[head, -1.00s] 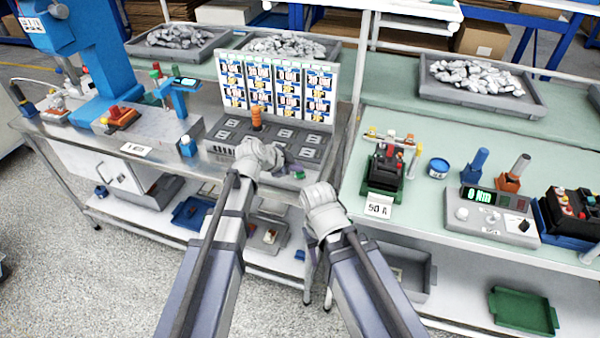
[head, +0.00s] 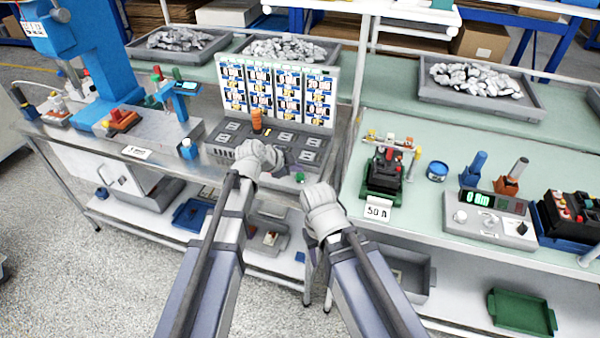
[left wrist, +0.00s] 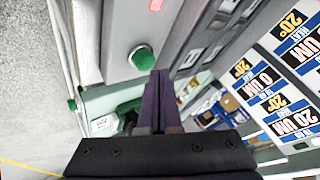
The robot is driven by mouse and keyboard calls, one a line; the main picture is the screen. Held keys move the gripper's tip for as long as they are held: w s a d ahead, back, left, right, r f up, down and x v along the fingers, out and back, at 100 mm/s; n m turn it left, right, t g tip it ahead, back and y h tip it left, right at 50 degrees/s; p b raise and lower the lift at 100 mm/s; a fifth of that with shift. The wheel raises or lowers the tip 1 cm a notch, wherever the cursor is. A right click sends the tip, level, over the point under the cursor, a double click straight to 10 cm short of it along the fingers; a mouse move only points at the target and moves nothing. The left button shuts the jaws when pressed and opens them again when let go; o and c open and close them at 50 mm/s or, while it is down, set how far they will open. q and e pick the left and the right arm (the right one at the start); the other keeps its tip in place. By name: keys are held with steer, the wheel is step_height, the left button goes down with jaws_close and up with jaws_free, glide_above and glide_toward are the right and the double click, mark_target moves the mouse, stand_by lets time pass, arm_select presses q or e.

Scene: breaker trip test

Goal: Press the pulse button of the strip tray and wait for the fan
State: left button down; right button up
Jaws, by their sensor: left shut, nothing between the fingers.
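The grey strip tray (head: 222,150) stands on the left bench with a label board (head: 278,92) behind it. Its round green button (head: 300,177) is at the front right corner; it also shows in the left wrist view (left wrist: 142,58) on a grey panel. My left gripper (head: 286,164) is dark, partly hidden by my wrist, and close to the button. In the left wrist view my fingers (left wrist: 164,78) are together and empty, their tips just beside the button; I cannot tell whether they touch it. My right gripper is hidden behind its wrist. I cannot identify a fan.
An orange-handled tool (head: 257,122) stands upright at the tray. A blue press (head: 100,60) is at the left. On the right bench are a green-based device (head: 385,172) with a "50 A" card (head: 377,211) and a torque display box (head: 485,215). A gap separates the benches.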

mark_target(297, 177)
arm_select(q)
steer(key=shift+r, duration=0.2)
step_height(297, 177, up, 5)
steer(key=p, duration=0.5)
stand_by(0.4)
steer(key=shift+f, duration=0.1)
stand_by(0.4)
steer(key=s+a+f+n+g+y, duration=0.1)
steer(key=s+n, duration=0.3)
steer(key=s, duration=0.4)
steer(key=s+a+f+n+g+y, duration=0.2)
steer(key=s+f+n+g+y, duration=0.1)
steer(key=s, duration=0.6)
steer(key=s+a+f+n+g+y, duration=0.2)
steer(key=s+n, duration=0.4)
steer(key=s, duration=0.3)
steer(key=shift+f+n+g+y, duration=0.3)
steer(key=shift+g+y, duration=0.3)
steer(key=shift+y, duration=0.2)
stand_by(2.8)
